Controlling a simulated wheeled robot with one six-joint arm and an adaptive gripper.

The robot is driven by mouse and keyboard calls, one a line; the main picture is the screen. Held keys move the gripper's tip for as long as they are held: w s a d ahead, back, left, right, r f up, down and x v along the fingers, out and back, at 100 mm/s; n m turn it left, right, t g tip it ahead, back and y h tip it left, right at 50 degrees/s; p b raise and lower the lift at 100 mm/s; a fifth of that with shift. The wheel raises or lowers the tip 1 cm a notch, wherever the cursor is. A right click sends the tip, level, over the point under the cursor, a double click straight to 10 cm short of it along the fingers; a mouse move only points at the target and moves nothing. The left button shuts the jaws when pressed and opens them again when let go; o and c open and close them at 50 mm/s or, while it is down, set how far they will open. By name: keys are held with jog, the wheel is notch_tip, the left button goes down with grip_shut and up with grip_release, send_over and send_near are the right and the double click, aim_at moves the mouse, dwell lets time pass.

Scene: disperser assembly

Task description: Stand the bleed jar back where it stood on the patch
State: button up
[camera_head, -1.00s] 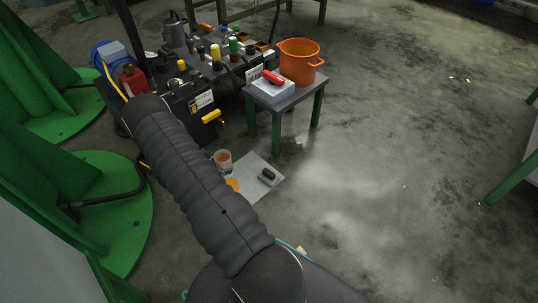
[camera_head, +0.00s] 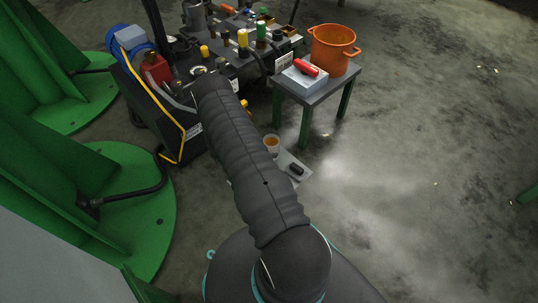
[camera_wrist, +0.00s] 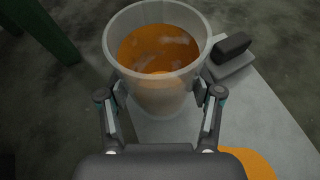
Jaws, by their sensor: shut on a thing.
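The bleed jar (camera_wrist: 158,85) is a clear cup with orange liquid, upright between the two fingers of my gripper (camera_wrist: 160,97), which is shut on it. In the head view the jar (camera_head: 271,143) shows just right of my arm, at the far side of the pale grey patch (camera_head: 303,161). In the wrist view the patch (camera_wrist: 262,118) lies under and to the right of the jar. I cannot tell whether the jar's base touches it. My gripper is hidden behind my arm in the head view.
The black machine unit (camera_head: 165,113) stands at the left. Floor to the right is clear.

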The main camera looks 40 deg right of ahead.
jog(key=shift+f, duration=1.75)
jog(key=shift+f+b, duration=0.2)
jog(key=shift+b, duration=0.3)
jog(key=o, duration=1.2)
jog(key=shift+r, duration=0.15)
